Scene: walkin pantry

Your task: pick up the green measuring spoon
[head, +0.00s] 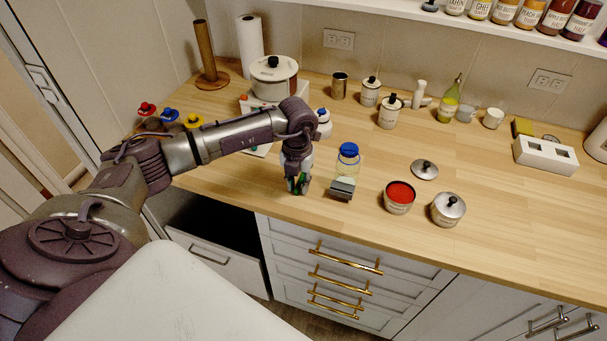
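My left gripper (298,188) points down at the front part of the wooden counter, left of the blue-capped jar. A small patch of green (301,183) shows at its fingertips. It may be the green measuring spoon, but its shape is mostly hidden by the fingers. I cannot tell whether the fingers are shut on it or only around it. No other green spoon shows clearly on the counter. My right gripper is not in view.
The counter (500,225) at right is clear.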

